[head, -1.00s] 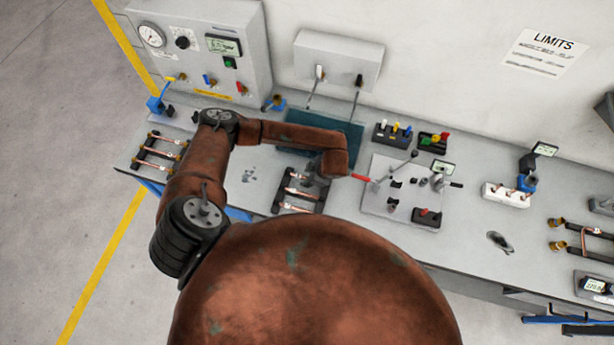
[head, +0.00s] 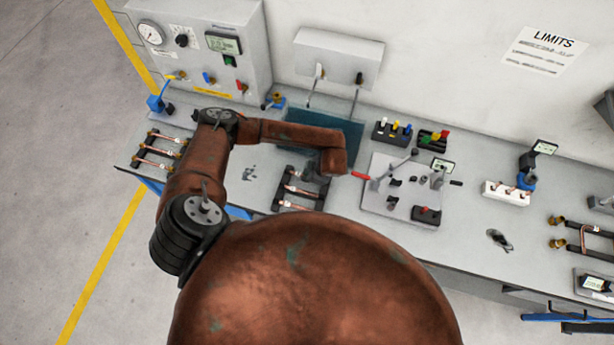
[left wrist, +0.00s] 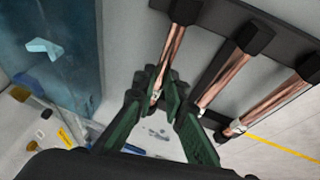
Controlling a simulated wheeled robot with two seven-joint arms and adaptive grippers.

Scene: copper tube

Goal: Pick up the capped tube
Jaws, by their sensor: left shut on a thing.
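My left gripper (head: 312,173) is at the far end of the middle black rack (head: 284,184). In the left wrist view its green fingers (left wrist: 172,112) are shut on a copper tube (left wrist: 172,52), the leftmost of three, near its lower end. That tube's upper end is at a black rack post; I cannot tell whether it is lifted. The gripper hides this tube in the head view. Two other copper tubes (left wrist: 222,82) and (left wrist: 270,102) lie on the rack, each with a pale band near its lower end. My right gripper is not in view.
A teal tray (head: 345,130) lies behind the rack, and a grey plate with levers (head: 375,200) stands to its right. Another tube rack (head: 152,153) is at the left. A grey panel with a gauge (head: 215,65) stands at the back.

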